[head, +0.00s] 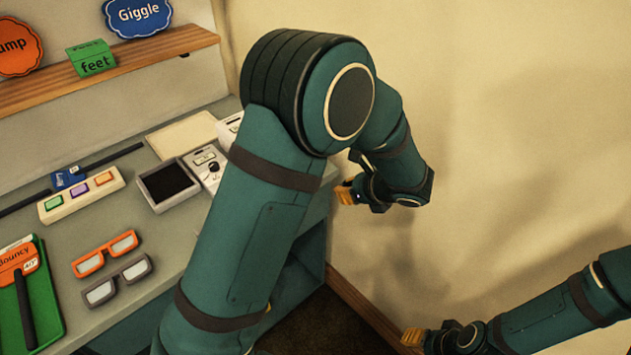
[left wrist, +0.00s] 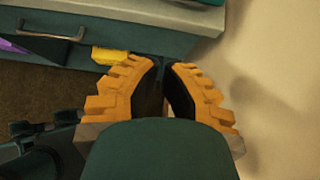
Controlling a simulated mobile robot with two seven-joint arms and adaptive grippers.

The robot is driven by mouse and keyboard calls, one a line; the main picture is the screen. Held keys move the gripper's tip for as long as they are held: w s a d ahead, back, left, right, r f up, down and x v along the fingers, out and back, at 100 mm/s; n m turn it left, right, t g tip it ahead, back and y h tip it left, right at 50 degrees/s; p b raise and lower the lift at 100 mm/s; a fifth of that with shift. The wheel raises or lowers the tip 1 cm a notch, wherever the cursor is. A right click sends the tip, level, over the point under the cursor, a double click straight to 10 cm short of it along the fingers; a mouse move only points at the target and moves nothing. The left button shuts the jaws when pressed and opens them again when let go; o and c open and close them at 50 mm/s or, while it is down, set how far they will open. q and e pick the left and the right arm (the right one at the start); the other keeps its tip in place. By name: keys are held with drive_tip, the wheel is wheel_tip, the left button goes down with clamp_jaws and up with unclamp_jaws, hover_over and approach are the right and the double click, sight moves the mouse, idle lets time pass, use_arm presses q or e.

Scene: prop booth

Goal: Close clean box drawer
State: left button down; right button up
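The desk front with a grey drawer handle (left wrist: 50,34) shows at the top left of the left wrist view. How far this drawer stands open I cannot tell. My left gripper (head: 346,194) is beside the right end of the desk in the head view. In the left wrist view its orange fingers (left wrist: 164,68) nearly meet at the tips, with only a narrow gap and nothing held. The handle lies apart from them, up and to the left. My right gripper (head: 412,338) is low in the head view, partly cut off, away from the desk. My left arm hides much of the desk front.
The desk top (head: 105,210) carries orange glasses (head: 105,253), grey glasses (head: 117,281), a green tray (head: 48,300) and a button panel (head: 80,196). A yellow block (left wrist: 110,56) and a purple thing (left wrist: 14,46) show at the desk front. A bare wall (head: 520,120) is at the right.

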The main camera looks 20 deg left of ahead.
use_arm(q)
drive_tip(key=w+a+f+b, duration=0.1)
drive_tip(key=w+a+f, duration=0.1)
drive_tip(key=a, duration=0.3)
drive_tip(key=w+a+f, duration=0.2)
drive_tip(key=a+f, duration=0.1)
drive_tip(key=a, duration=0.3)
drive_tip(key=shift+w+f+b, duration=0.15)
drive_tip(key=shift+w+b, duration=0.1)
drive_tip(key=shift+b, duration=0.15)
drive_tip(key=w+a, duration=0.1)
drive_tip(key=a, duration=0.2)
drive_tip(key=w+a, duration=0.2)
drive_tip(key=a, duration=0.2)
drive_tip(key=w+a+p, duration=0.1)
drive_tip(key=a, duration=0.3)
drive_tip(key=shift+w+a, duration=0.15)
drive_tip(key=shift+w, duration=0.2)
